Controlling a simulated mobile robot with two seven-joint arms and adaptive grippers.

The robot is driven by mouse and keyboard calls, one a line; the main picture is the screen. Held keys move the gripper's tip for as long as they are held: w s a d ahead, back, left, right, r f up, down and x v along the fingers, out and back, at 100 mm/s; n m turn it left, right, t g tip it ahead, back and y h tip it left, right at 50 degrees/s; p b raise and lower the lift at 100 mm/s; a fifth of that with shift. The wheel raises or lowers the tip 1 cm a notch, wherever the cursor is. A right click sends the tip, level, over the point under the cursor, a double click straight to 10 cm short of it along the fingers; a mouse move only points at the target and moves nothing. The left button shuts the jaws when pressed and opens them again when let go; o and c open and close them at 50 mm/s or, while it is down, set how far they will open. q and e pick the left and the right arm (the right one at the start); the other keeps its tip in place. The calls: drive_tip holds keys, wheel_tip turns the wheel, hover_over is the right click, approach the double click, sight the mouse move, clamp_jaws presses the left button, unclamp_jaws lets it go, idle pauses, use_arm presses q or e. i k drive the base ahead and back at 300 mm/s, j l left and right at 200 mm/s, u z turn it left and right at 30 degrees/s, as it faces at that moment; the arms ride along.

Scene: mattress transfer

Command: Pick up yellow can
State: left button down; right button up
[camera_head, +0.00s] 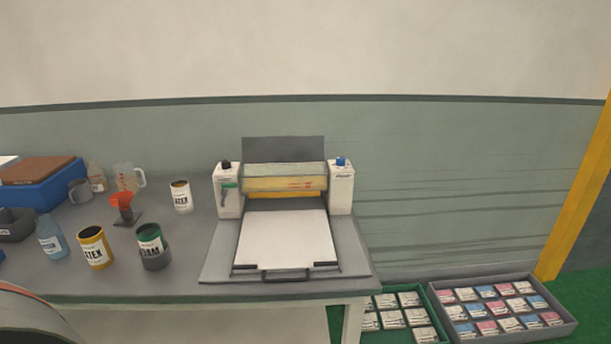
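A yellow can (95,247) with a white label and an open dark top stands upright on the grey table (190,280), left of centre. A blue bottle (52,238) stands close on its left. A white can (181,197) with a yellowish rim stands farther back. Neither of my grippers shows in the head view, so nothing is seen holding the yellow can.
A press-like machine (285,180) with a white bed fills the table's right part. A red funnel (121,205), clear jug (128,178) and blue crate (48,190) stand behind the cans. Trays (565,320) of small packs lie on the floor at right.

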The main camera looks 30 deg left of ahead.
sight(93, 239)
drive_tip(key=u, duration=2.65)
